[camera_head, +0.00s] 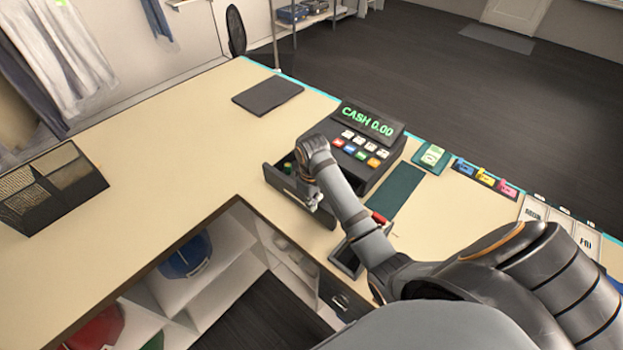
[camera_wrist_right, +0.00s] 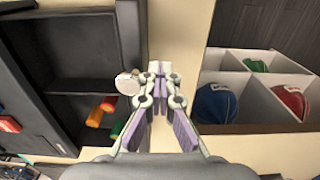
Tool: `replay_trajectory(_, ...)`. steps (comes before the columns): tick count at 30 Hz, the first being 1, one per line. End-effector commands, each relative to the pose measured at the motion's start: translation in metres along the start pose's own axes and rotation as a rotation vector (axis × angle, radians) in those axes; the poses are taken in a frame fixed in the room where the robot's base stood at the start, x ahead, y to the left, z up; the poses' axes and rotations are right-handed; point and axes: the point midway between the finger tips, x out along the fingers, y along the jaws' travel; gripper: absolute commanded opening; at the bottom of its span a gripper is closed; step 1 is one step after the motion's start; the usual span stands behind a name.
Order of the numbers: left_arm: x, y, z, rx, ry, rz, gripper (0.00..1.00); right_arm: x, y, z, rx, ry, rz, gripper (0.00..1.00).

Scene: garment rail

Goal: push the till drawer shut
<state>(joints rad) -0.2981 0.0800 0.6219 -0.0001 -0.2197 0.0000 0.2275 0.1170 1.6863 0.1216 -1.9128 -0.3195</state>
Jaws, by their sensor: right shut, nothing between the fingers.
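The till (camera_head: 372,138) stands on the counter with a lit display reading CASH 0.00. Its dark drawer (camera_head: 275,181) sticks out at the front, toward the counter's inner edge. In the right wrist view the drawer (camera_wrist_right: 85,62) shows at the left, with compartments holding orange, red and green rolls (camera_wrist_right: 100,112). My right gripper (camera_head: 314,204) is at the drawer's front, its forearm partly hiding the drawer. In the wrist view its fingertips (camera_wrist_right: 157,70) are together and empty, just outside the drawer's front wall. I cannot tell if they touch it. My left gripper is not in view.
A green mat (camera_head: 396,190) and small coloured cards (camera_head: 485,178) lie to the right. Shelves below hold caps (camera_wrist_right: 216,103). The left counter is mostly clear.

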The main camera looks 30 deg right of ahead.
Motion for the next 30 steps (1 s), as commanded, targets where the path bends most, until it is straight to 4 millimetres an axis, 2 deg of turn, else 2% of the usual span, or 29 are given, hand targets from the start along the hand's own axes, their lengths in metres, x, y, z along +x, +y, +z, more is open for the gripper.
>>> replay_trajectory(13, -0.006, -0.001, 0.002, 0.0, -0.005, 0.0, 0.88, -0.001, 0.033, 0.0, 0.002, 0.0, 0.003, 0.0)
replay_trajectory(30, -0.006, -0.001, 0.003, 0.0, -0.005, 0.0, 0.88, 0.0, 0.073, 0.0, 0.001, -0.001, 0.003, 0.0)
